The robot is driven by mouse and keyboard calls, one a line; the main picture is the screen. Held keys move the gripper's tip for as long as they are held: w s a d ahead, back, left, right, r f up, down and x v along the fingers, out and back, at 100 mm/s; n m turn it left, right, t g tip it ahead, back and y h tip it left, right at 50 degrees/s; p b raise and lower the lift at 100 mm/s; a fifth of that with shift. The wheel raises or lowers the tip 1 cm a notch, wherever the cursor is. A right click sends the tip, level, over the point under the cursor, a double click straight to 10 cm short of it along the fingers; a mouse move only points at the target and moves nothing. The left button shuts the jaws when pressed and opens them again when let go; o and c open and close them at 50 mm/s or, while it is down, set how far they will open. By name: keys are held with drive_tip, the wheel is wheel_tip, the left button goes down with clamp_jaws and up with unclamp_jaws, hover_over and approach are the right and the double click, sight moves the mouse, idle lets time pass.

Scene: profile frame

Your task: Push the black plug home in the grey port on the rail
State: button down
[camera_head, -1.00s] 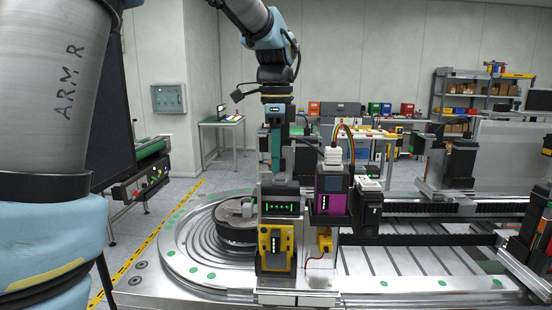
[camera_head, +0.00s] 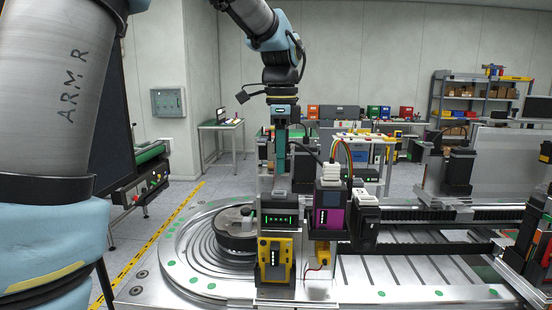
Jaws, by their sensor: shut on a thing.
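My gripper (camera_head: 281,157) hangs straight down above the row of modules on the rail, its teal fingers shut. The black plug between the fingertips is too small and dark to make out clearly. A black cable runs from beside the fingers toward the right. Below stand a dark module with green lights (camera_head: 277,218) and a yellow module (camera_head: 275,262). To their right is a purple-fronted module (camera_head: 328,216) with a white connector block (camera_head: 329,170) on top. I cannot tell which part is the grey port; the fingertips appear above the dark module, with depth unclear.
A black module (camera_head: 365,215) stands right of the purple one. A yellow connector with a red wire (camera_head: 322,254) hangs low in front. Coloured wires arch above the white block. A round grooved metal plate (camera_head: 185,255) lies left. The slotted bed (camera_head: 420,265) at right is mostly clear.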

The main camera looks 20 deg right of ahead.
drive_tip(key=shift+s+d, duration=0.7)
drive_tip(key=shift+d, duration=2.05)
drive_tip(key=shift+s+d, duration=0.75)
drive_tip(key=shift+d, duration=2)
drive_tip(key=shift+s+d, duration=0.7)
drive_tip(key=shift+d, duration=2.05)
drive_tip(key=shift+f, duration=0.3)
drive_tip(key=shift+f+b, duration=0.5)
drive_tip(key=shift+f, duration=0.6)
drive_tip(key=c, duration=0.7)
unclamp_jaws()
drive_tip(key=shift+r, duration=0.15)
wheel_tip(320, 180, up, 11)
drive_tip(key=shift+f+b, duration=0.2)
drive_tip(key=shift+b, duration=0.7)
